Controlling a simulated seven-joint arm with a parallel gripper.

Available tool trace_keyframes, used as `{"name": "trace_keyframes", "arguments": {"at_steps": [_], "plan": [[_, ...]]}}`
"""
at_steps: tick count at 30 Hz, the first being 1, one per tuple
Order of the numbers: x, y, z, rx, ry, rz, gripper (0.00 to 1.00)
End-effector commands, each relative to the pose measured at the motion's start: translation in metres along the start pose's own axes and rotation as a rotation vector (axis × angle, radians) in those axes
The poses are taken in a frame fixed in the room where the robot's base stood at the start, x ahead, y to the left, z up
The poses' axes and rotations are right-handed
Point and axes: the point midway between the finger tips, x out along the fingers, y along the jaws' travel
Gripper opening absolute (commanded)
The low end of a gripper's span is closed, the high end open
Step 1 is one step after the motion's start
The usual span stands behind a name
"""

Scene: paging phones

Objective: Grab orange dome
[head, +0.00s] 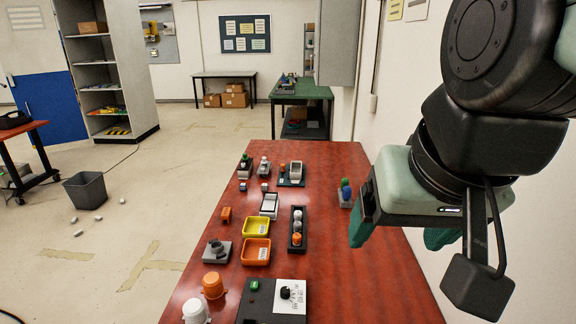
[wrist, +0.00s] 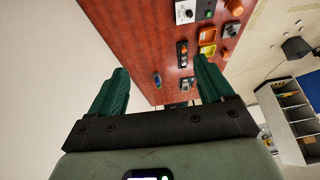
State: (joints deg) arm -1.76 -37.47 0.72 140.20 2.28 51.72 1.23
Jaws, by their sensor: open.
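An orange dome (head: 213,285) stands near the front left of the red table (head: 340,210), behind a white dome (head: 196,311). An orange dome also shows at the top right of the wrist view (wrist: 235,7). A smaller orange rounded piece (head: 297,239) sits at the near end of a black tray with paler rounded pieces. My gripper (head: 398,238) is open and empty, above the table's right side and well away from the domes. In the wrist view its two green fingers (wrist: 160,85) are spread apart with nothing between them.
A yellow bin (head: 256,219) and an orange bin (head: 255,243) lie mid-table. A black panel with a knob (head: 286,292) is at the front. A grey block with a round fitting (head: 216,250) is at the left edge. A wall borders the right; the table's right side is mostly clear.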

Motion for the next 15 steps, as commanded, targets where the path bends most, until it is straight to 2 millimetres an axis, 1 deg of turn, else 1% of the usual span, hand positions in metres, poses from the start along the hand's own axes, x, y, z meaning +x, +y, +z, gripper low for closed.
{"name": "trace_keyframes", "arguments": {"at_steps": [3,5,8,11,14,15], "plan": [[0.021,-0.02,-0.027,0.075,-0.092,-0.056,0.81],[0.035,-0.032,-0.042,0.122,-0.141,-0.088,0.81],[0.06,-0.053,-0.064,0.206,-0.224,-0.144,0.81],[0.09,-0.074,-0.084,0.295,-0.311,-0.198,0.81],[0.124,-0.095,-0.1,0.39,-0.401,-0.249,0.81],[0.138,-0.104,-0.106,0.429,-0.439,-0.269,0.81]]}}
